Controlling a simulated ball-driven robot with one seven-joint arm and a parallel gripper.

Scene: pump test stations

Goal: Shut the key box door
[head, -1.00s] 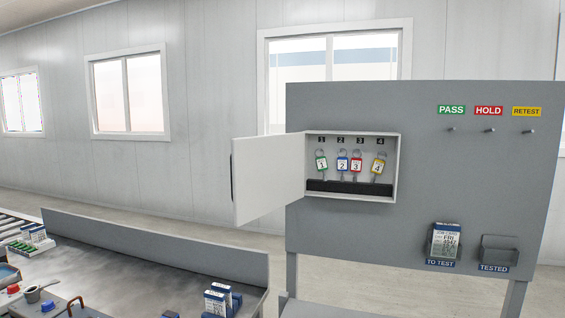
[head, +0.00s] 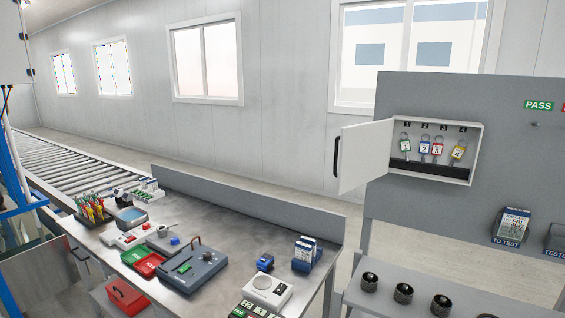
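The key box (head: 434,175) is mounted on the grey panel at the right of the head view. Its white door (head: 365,156) is hinged on the left side and stands wide open, swung out to the left. A dark handle (head: 337,157) runs along the door's free edge. My gripper is not in view.
A workbench (head: 225,215) with testers, trays and tools stands at the left and middle. A shelf (head: 420,290) with several dark round parts sits below the panel (head: 425,225). A roller conveyor (head: 75,165) is at far left.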

